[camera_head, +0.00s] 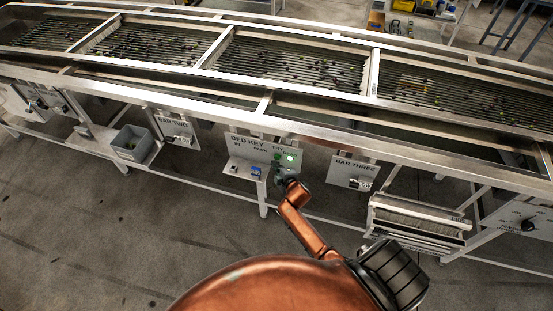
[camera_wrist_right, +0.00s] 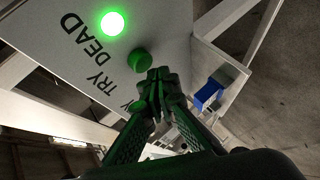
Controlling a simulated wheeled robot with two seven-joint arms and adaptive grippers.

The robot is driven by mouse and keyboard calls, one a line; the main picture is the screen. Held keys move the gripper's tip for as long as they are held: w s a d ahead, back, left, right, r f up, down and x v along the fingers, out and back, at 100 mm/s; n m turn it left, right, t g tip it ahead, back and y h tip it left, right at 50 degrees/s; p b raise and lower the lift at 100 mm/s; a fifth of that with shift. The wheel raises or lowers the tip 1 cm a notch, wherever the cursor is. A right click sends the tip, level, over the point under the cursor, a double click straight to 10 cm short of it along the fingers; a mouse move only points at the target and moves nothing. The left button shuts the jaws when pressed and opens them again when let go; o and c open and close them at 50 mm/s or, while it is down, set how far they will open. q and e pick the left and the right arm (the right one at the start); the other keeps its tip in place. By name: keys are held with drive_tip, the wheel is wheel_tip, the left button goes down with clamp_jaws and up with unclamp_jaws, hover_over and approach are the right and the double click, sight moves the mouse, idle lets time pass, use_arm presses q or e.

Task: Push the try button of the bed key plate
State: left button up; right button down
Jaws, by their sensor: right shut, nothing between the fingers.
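The bed key plate (camera_head: 248,146) is a pale panel under the machine's front rail. It also fills the upper part of the right wrist view (camera_wrist_right: 60,25). The try button (camera_wrist_right: 141,61) is a green round knob by the word TRY. Beside it a green lamp (camera_wrist_right: 112,23) by the word DEAD is lit; it also glows in the head view (camera_head: 290,157). My right gripper (camera_wrist_right: 160,76) is shut and empty, its tips just beside the button in the picture. I cannot tell whether they touch it. My left gripper is not in view.
A blue block (camera_wrist_right: 208,94) sits on the plate's small shelf, right of the fingertips. The bar two plate (camera_head: 174,128) and bar three plate (camera_head: 352,172) flank the bed key plate. A grey bin (camera_head: 131,141) stands further left. Open floor lies in front.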

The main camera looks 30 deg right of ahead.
idle(0.3)
drive_tip(key=shift+s+a+p, duration=0.55)
drive_tip(key=shift+s+a, duration=1.15)
drive_tip(key=shift+a, duration=0.25)
